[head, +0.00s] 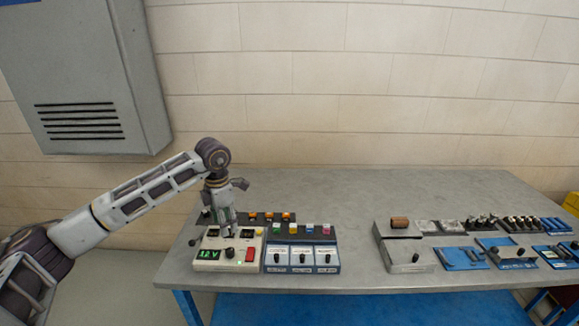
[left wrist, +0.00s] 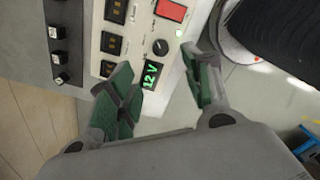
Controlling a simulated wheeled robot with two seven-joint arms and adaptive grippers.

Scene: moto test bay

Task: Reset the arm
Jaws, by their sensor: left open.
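My left arm reaches in from the left in the head view. Its gripper (head: 228,222) points down over a white power supply box (head: 212,262). In the left wrist view the gripper (left wrist: 160,92) is open, with two green-padded fingers apart and nothing between them. The white box (left wrist: 125,18) shows beyond the fingertips, with a green display (left wrist: 151,74) reading 12 V, a black knob (left wrist: 160,47) and a red switch (left wrist: 171,10). I cannot tell whether the fingers touch the box. My right gripper is in neither view.
A blue box (head: 303,268) with several knobs and coloured buttons stands right of the white box. A grey block with a brown cylinder (head: 399,222) and several blue trays (head: 463,258) fill the right of the grey table (head: 310,187). The table's back middle is clear. A grey cabinet (head: 90,80) hangs at left.

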